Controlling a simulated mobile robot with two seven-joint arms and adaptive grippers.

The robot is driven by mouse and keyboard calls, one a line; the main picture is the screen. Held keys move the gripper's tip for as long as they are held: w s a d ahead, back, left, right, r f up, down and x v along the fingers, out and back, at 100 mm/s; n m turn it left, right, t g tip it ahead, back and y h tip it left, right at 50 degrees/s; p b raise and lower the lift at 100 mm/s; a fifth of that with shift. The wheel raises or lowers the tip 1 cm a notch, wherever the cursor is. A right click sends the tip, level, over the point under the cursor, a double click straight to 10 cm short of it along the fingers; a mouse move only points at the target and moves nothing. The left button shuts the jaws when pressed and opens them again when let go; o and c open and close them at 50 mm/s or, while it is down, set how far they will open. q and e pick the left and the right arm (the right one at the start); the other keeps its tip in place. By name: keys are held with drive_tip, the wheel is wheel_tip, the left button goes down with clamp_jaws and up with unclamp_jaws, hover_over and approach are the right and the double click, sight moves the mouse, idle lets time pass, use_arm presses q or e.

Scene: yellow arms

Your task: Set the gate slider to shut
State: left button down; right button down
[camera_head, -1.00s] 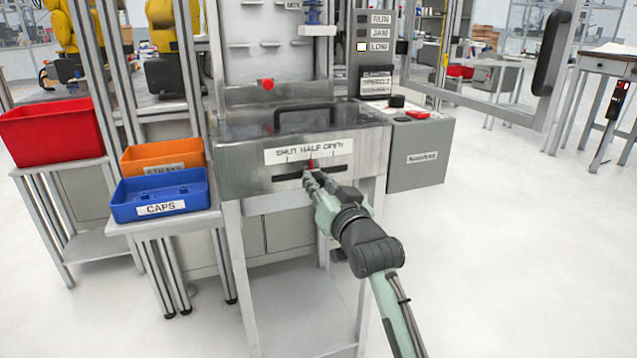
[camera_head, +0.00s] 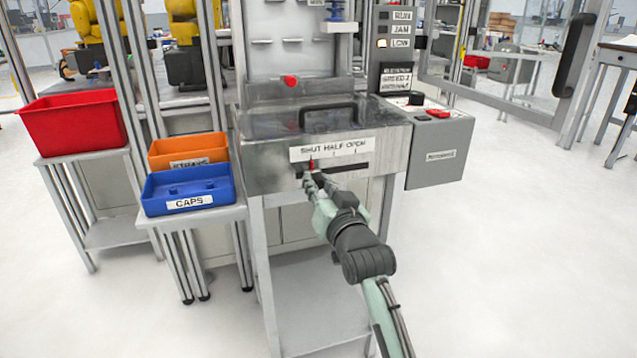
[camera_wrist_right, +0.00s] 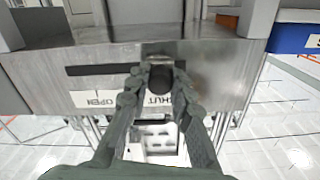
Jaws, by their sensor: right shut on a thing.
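The gate slider is a dark knob (camera_wrist_right: 160,79) with a red pointer (camera_head: 311,163), in a dark slot (camera_head: 345,168) on the front of a metal machine. The label plate (camera_head: 332,148) above the slot reads SHUT, HALF, OPEN, and the pointer stands below SHUT. My right gripper (camera_head: 312,178) is shut on the knob. In the right wrist view its fingers (camera_wrist_right: 158,82) lie on both sides of the knob. They partly cover the label there, which appears upside down. My left gripper is not in view.
Left of the machine are a blue CAPS bin (camera_head: 168,207), an orange bin (camera_head: 188,147) and a red bin (camera_head: 72,124). A grey control box (camera_head: 440,155) is attached at the right. A black handle (camera_head: 328,112) is on the machine's top.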

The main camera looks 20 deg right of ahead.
drive_tip(key=c, duration=1.3)
unclamp_jaws()
drive_tip(key=shift+a, duration=0.35)
drive_tip(key=shift+c, duration=0.2)
drive_tip(key=shift+d, duration=0.1)
drive_tip(key=s, duration=1.2)
drive_tip(key=shift+d, duration=0.2)
